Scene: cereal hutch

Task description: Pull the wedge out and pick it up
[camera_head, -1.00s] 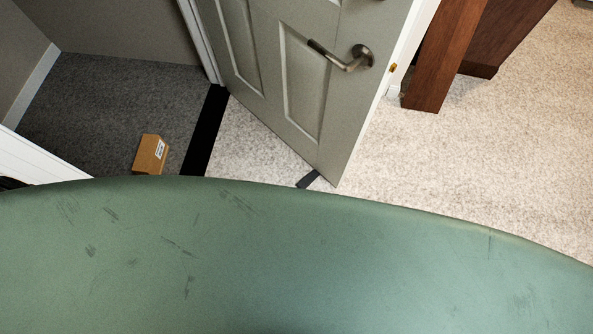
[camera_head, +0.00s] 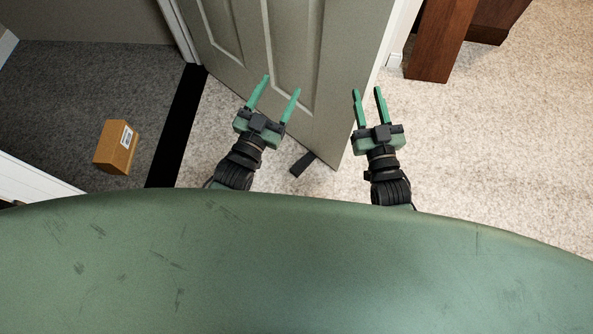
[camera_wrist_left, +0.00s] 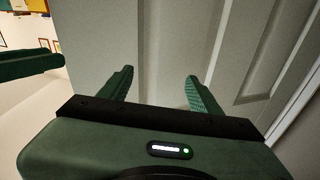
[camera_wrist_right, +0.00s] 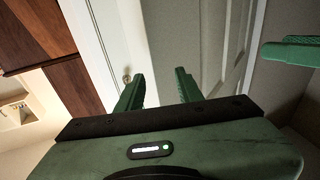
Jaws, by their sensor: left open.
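The wedge (camera_head: 302,164) is a small dark block on the carpet at the bottom corner of the grey door (camera_head: 300,60), in the head view. Its far end meets the door's lower edge. My left gripper (camera_head: 281,86) is open and empty, up and left of the wedge, in front of the door panel. My right gripper (camera_head: 367,92) is also open and empty, to the right of the wedge, by the door's free edge. Both wrist views show spread, empty fingers facing the door. The wedge does not show in either wrist view.
A cardboard box (camera_head: 116,147) sits on the dark carpet at left, past a black threshold strip (camera_head: 178,125). A brown wooden piece of furniture (camera_head: 437,45) stands at the upper right. Light carpet (camera_head: 500,130) at the right is clear.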

